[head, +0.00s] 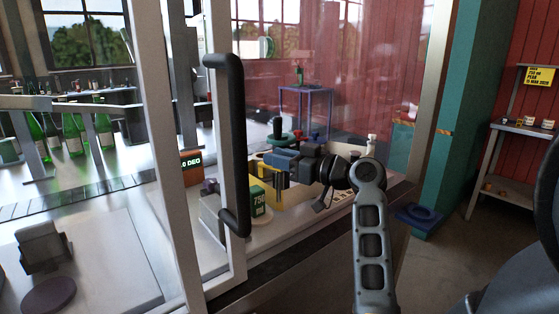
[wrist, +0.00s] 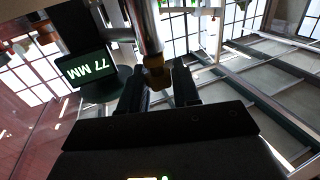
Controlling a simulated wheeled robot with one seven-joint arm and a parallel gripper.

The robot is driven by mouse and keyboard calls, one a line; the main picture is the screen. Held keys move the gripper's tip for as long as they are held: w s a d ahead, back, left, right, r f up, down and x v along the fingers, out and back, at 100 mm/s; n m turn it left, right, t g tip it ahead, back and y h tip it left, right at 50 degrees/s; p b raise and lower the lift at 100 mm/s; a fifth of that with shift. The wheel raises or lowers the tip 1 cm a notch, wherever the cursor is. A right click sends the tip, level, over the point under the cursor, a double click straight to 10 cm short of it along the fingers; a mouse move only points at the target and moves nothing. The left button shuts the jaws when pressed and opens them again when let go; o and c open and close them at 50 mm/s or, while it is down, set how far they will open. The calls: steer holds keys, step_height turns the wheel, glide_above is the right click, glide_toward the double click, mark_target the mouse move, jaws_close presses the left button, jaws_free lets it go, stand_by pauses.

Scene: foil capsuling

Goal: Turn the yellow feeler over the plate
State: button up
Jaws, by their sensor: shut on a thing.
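My gripper (head: 287,167) is over the machine bed, behind the glass guard frame, at the end of my arm in the head view. In the wrist view the two dark fingers of my gripper (wrist: 158,92) stand either side of a dull yellow-brown piece, the feeler (wrist: 157,77), below a metal cylinder (wrist: 147,30). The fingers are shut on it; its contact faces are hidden. Yellow parts (head: 270,176) show beside my gripper in the head view. I cannot make out the plate clearly or tell the feeler's angle to it.
A black door handle (head: 236,150) and pale frame posts stand left of my gripper. A yellow-and-green block marked 750 (head: 258,202) is just below it. An orange readout ending in "0 DEG" (head: 191,167) is to the left.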

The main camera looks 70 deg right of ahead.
steer(key=n+y+b, duration=0.1)
steer(key=n+y, duration=0.1)
steer(key=y, duration=0.2)
steer(key=n+y+b, duration=0.1)
steer(key=n+y, duration=0.2)
steer(key=y, duration=0.1)
steer(key=shift+d+f+n+y, duration=0.1)
steer(key=shift+d+n+y, duration=0.05)
steer(key=shift+n+y, duration=0.15)
steer(key=shift+n+g+y+b, duration=0.7)
steer(key=shift+n+y, duration=0.35)
steer(key=shift+y, duration=0.45)
steer(key=shift+n+g+y+b, duration=0.45)
steer(key=shift+n+g+y, duration=0.5)
steer(key=shift+y, duration=0.55)
steer(key=o, duration=0.9)
steer(key=shift+o, duration=0.2)
steer(key=b+v, duration=0.2)
steer(key=v, duration=0.5)
steer(key=shift+s, duration=0.3)
steer(key=shift+o, duration=0.2)
steer(key=shift+d, duration=0.1)
